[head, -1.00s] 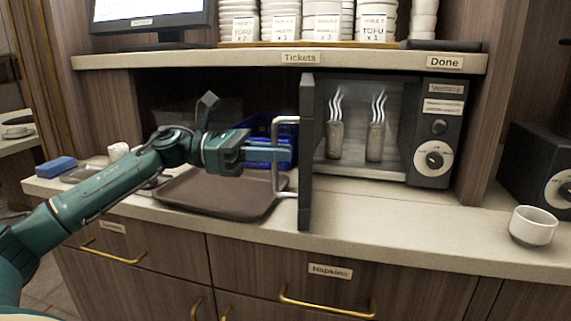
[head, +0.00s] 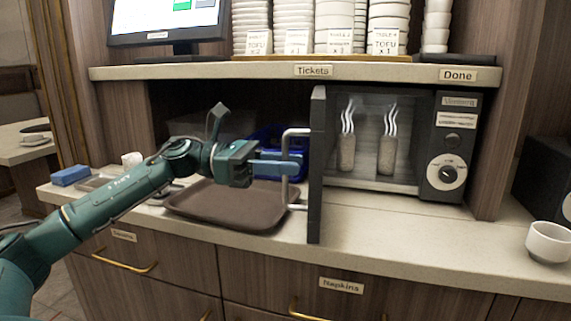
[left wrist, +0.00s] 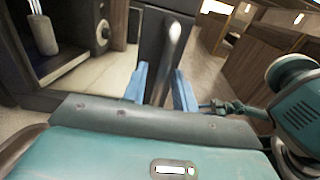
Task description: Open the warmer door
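The warmer (head: 450,190) stands under the shelf at the right. The silver door handle (head: 286,150) is on the door's left face. My left gripper (head: 285,167) is at the handle's upright bar. In the left wrist view, its blue fingers (left wrist: 161,88) stand apart with the bar (left wrist: 172,50) between them; a gap shows, and whether either finger touches the bar is unclear. My right gripper is not in view.
A brown tray (head: 230,208) lies on the counter under my left gripper, with a blue bin (head: 262,140) behind it. A white cup (head: 549,242) stands at the right. The counter (head: 420,235) before the warmer is clear. Stacked bowls (head: 333,25) stand on the shelf above.

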